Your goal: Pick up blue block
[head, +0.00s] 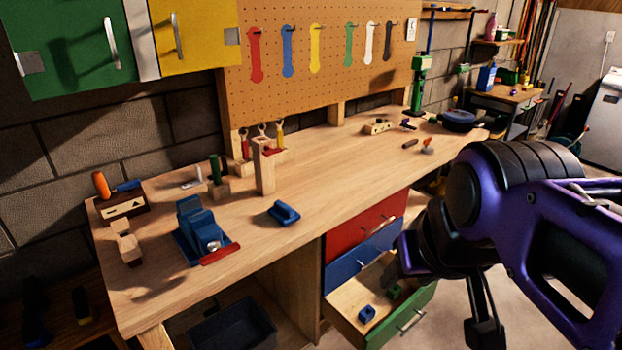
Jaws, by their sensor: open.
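A small blue block (367,314) lies in the open green-fronted drawer (345,302) under the workbench, near the drawer's front left. It has a dark spot, perhaps a hole, in its top. My gripper (444,302) is open on the right side of the head view, its dark fingers pointing down. It appears above and to the right of the drawer, apart from the block. Part of the drawer's far right side is hidden behind my gripper. A dark green piece (393,291) lies in the drawer beyond the block.
The wooden workbench (330,185) stands above the drawer. A red drawer (365,232) and a blue drawer (362,254) above it look shut. On the bench are a blue vise (199,232), a blue tool (284,213) and a wooden post (264,170).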

